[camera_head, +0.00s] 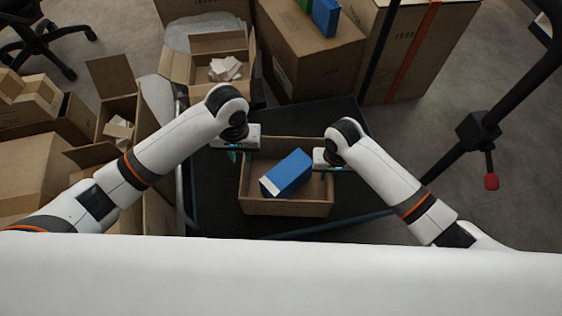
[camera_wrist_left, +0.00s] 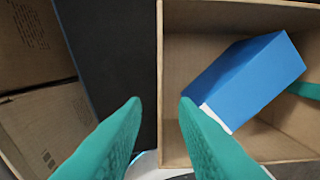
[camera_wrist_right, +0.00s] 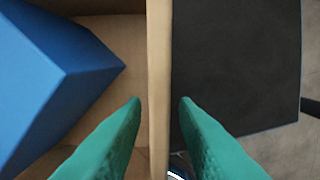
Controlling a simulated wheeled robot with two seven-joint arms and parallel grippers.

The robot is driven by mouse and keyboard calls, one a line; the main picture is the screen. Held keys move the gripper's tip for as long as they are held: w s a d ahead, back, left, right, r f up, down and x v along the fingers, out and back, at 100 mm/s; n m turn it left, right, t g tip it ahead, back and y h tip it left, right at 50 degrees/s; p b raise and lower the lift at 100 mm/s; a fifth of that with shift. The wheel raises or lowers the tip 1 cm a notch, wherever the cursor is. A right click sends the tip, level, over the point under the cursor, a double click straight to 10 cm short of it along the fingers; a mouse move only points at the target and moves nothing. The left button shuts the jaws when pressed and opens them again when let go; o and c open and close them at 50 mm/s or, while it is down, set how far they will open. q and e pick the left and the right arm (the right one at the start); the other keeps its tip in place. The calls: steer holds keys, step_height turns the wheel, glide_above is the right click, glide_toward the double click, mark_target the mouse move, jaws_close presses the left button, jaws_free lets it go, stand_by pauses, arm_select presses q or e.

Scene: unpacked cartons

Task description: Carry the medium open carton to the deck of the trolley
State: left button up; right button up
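The open carton (camera_head: 287,208) is a brown box with a blue box (camera_head: 288,174) lying tilted inside. It is over the black trolley deck (camera_head: 345,116) and appears to rest on it. My left gripper (camera_head: 241,148) is at the carton's left wall. In the left wrist view its green fingers (camera_wrist_left: 160,100) stand apart, on either side of that wall (camera_wrist_left: 160,75). My right gripper (camera_head: 330,168) is at the right wall (camera_wrist_right: 159,70). In the right wrist view its fingers (camera_wrist_right: 160,100) also straddle the wall with gaps. The carton's underside is hidden.
Another open carton with crumpled paper (camera_head: 225,69) stands behind the deck. Large closed cartons (camera_head: 310,60) stand at the back, one carrying a blue and a green box. More cartons (camera_head: 40,170) crowd the left. A black pole with a red knob (camera_head: 491,182) stands at right.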

arm_select(q)
step_height(320, 180, up, 3)
steer(key=shift+r, duration=0.35)
arm_select(e)
steer(key=shift+r, duration=0.15)
step_height(320, 180, up, 12)
steer(key=shift+f, duration=0.15)
stand_by(0.3)
